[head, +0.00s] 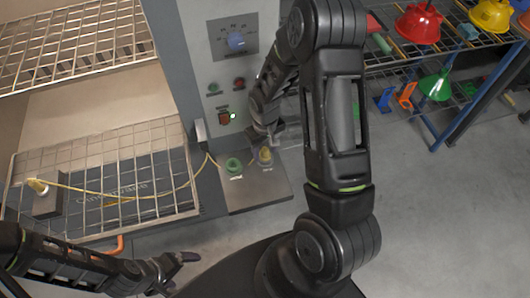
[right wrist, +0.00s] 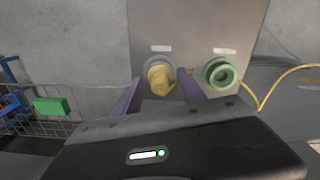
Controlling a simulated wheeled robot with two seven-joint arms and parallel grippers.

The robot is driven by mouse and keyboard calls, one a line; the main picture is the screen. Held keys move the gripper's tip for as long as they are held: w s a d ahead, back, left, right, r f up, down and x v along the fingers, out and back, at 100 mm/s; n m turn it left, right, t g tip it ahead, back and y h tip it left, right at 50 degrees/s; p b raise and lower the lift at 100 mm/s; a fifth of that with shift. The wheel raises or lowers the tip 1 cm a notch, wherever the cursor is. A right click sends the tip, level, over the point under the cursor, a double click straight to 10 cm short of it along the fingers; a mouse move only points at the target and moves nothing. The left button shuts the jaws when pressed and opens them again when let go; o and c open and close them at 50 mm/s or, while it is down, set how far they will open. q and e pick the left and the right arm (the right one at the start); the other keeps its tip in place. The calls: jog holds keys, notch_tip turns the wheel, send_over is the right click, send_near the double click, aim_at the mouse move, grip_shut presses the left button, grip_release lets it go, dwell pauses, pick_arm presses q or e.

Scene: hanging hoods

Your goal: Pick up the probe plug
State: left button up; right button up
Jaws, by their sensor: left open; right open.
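The yellow plug (head: 265,156) sits at the right-hand grey-ringed socket on the ledge of the grey control panel (head: 215,50). In the right wrist view the plug (right wrist: 160,78) shows between the two fingers of my right gripper (right wrist: 160,86). Those fingers are open, one on each side of it; contact cannot be told. In the head view my right gripper (head: 266,140) is just above the plug and partly hides it. A green socket (head: 233,165) with an open hole is beside it. My left gripper (head: 178,264) is open and empty, low in the picture.
A yellow cable (head: 140,196) runs from a yellow-topped block (head: 47,198) on the left wire rack to near the ledge. Wire shelves (head: 75,45) stand at left. A blue rack (head: 440,130) with coloured hoods (head: 418,22) stands at right. Grey floor (head: 440,225) is clear.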

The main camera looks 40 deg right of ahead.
grip_shut()
dwell(0.5)
